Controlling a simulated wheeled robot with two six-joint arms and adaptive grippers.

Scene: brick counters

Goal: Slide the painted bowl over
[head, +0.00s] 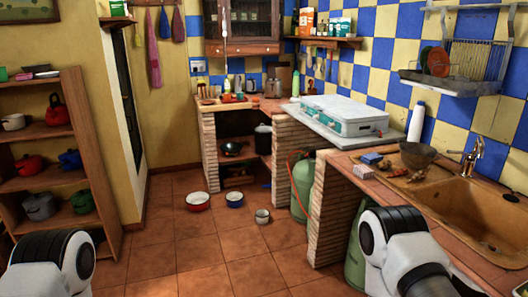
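A dark grey-brown bowl (417,155) stands upright on the tiled counter (372,182), at the back left of the sink. It is the only bowl I see on this counter; its painted pattern is too small to make out. Neither of my grippers shows. Only rounded white and black links of my arms show, at the bottom left and at the bottom right in front of the counter's near edge. Nothing of mine touches the bowl.
Small items, among them a blue box (371,158), lie left of the bowl. A white bottle (416,122) stands behind it. The tan sink (475,215) and tap (471,158) are to its right.

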